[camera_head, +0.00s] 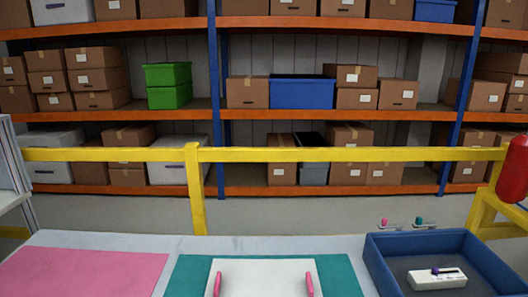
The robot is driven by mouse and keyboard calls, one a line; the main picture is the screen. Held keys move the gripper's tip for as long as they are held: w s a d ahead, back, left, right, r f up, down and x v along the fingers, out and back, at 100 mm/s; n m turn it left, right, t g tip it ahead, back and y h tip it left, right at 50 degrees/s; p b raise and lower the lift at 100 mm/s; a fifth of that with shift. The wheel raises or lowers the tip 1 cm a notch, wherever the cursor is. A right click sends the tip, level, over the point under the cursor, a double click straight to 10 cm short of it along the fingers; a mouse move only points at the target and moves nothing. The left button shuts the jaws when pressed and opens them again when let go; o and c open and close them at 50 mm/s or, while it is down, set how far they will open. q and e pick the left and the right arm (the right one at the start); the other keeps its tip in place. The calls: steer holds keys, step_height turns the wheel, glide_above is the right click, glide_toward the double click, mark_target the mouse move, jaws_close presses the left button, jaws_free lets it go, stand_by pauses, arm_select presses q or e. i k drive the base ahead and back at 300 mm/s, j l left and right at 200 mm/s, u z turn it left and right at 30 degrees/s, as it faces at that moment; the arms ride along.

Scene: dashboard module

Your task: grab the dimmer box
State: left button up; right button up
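A small white box with a dark knob on top, which looks like the dimmer box (437,279), lies inside the blue tray (395,241) at the right of the table. It rests on the tray's dark floor, near the front of the picture. Neither of my grippers shows in the head view. Nothing is seen touching the white box.
A white panel (264,277) with two pink upright pieces lies on a teal mat (341,274), cut off below. A pink mat (85,271) lies left. Small pink-tipped and teal-tipped pieces (418,222) sit behind the tray. A yellow rail (330,154) and loaded shelves stand beyond.

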mark_target(450, 278)
steer(key=z, duration=1.25)
steer(key=i+l+u, duration=0.15)
steer(key=i, duration=0.3)
steer(key=i+l+u, duration=0.15)
steer(key=i, duration=0.25)
